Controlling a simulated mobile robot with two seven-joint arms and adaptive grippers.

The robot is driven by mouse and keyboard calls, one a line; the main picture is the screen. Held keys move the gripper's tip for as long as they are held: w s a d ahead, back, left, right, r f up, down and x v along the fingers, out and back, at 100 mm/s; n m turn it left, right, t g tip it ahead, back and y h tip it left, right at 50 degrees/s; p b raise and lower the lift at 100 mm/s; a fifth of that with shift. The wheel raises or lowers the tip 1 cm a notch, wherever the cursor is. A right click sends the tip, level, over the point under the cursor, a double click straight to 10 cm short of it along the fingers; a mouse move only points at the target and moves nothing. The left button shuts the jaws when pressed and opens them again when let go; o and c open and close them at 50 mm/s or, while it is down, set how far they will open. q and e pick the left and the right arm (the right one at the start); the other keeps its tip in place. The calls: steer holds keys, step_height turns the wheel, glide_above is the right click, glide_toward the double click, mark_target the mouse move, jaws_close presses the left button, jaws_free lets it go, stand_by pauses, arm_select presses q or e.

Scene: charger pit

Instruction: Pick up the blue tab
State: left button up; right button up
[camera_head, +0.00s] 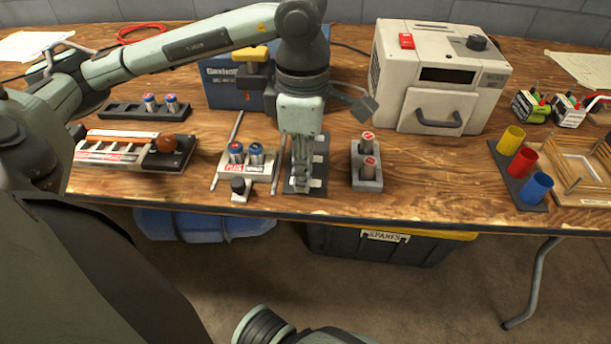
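My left gripper (300,184) points straight down over a dark plate (319,187) with pale pieces on it, near the table's front edge. Its fingers show as one narrow shape, so I cannot tell whether they are open or shut, or whether they touch the plate. I cannot make out a blue tab; the gripper covers part of the plate and may hide it. My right gripper is out of view; only a dark part of my arm shows at the bottom.
A battery holder (262,172) stands left of the plate, and a grey block (367,182) with two cells stands right. A blue box (226,90) and a beige machine (437,82) stand behind. Yellow, red and blue cups (537,188) are at right. Bare wood lies between (440,175).

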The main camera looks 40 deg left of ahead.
arm_select(q)
steer(key=c, duration=0.4)
steer(key=shift+r, duration=0.1)
